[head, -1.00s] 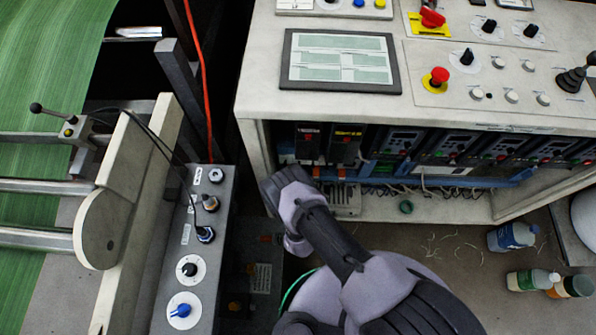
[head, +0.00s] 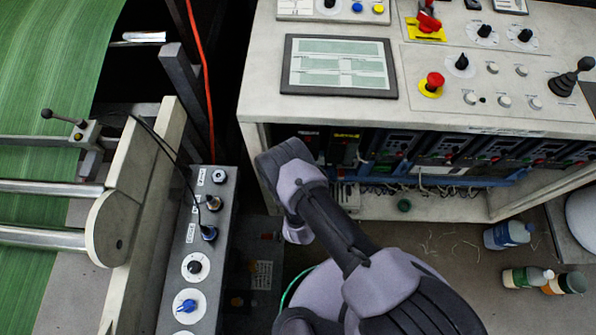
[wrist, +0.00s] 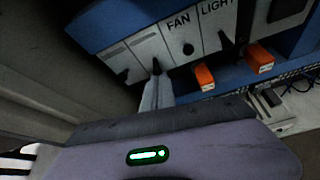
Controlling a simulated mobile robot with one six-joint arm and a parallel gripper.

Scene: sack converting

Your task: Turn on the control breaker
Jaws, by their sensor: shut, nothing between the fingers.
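A row of white breakers (wrist: 150,47) sits in a blue housing in the wrist view. Two of them read FAN (wrist: 178,32) and LIGHT (wrist: 216,18); I cannot read names on the two further left, so I cannot tell which is the control breaker. Each has a small black toggle. My gripper (wrist: 157,84) is shut and empty, with its tip at the toggle of the breaker left of FAN. I cannot tell whether it touches. In the head view my arm covers the gripper and the breakers at the cabinet's left end.
Orange blocks (wrist: 203,77) stick out below the breakers. The cabinet's grey side wall (wrist: 45,60) is close on the left. Above is the console top with a screen (head: 338,66) and red emergency stop (head: 433,83). A grey switch box (head: 205,250) stands left of my arm.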

